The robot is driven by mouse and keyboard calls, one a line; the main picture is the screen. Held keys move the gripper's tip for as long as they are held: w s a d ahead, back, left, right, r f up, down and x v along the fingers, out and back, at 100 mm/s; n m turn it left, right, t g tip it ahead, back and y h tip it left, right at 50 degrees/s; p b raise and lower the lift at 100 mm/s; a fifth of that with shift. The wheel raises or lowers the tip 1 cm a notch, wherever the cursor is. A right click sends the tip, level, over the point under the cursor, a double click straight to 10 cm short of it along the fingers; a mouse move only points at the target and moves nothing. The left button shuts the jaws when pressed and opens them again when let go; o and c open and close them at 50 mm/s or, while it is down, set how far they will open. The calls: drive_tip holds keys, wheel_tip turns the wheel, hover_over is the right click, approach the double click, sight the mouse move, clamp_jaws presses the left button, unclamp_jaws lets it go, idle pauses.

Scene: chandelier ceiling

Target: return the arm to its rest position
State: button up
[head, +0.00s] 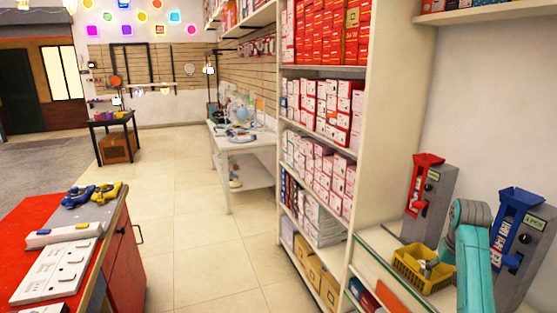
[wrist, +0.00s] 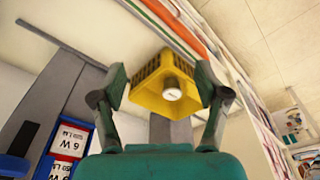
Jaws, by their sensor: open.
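My gripper (wrist: 162,82) is open in the wrist view, with one dark teal finger on each side and nothing held between them. Past the fingertips, the yellow basket (wrist: 145,88) shows in the gap, with a round, white-ended item (wrist: 172,89) inside it. In the head view my teal arm (head: 472,262) is at the lower right, bent over the counter just right of the yellow basket (head: 408,272). The fingers cannot be made out clearly there.
A red-topped tester (head: 428,195) and a blue one (head: 515,235) stand on the counter, close to my arm. A tall shelf (head: 372,130) of boxes stands left of them. A red-topped cabinet (head: 40,208) is at left. The tiled floor (head: 190,225) between is clear.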

drive_tip(key=s+a+f+n+t, duration=0.1)
drive_tip(key=s+a+f, duration=0.25)
drive_tip(key=f, duration=0.75)
drive_tip(key=s+a+f+t, duration=0.25)
drive_tip(key=a+f, duration=0.25)
drive_tip(key=f, duration=0.5)
drive_tip(key=s+a+f+n+t, duration=0.1)
drive_tip(key=s+a+f, duration=0.4)
drive_tip(key=s, duration=0.3)
drive_tip(key=s+a+f+t, duration=0.2)
drive_tip(key=s+a+f, duration=0.35)
drive_tip(key=s, duration=0.35)
drive_tip(key=s+a+r+n+t, duration=0.1)
drive_tip(key=s+a+r+t, duration=0.15)
drive_tip(key=s, duration=0.75)
drive_tip(key=s+a+r+n+t, duration=0.1)
drive_tip(key=s+a+r, duration=0.25)
drive_tip(key=s, duration=0.55)
drive_tip(key=s+a+r+n+t, duration=0.1)
drive_tip(key=s+a+r+t, duration=0.1)
drive_tip(key=s+r, duration=1.2)
wheel_tip(320, 180, up, 4)
drive_tip(key=shift+s+a+r+t+y, duration=0.1)
drive_tip(key=shift+s+a+t+y, duration=0.25)
drive_tip(key=shift+t, duration=0.25)
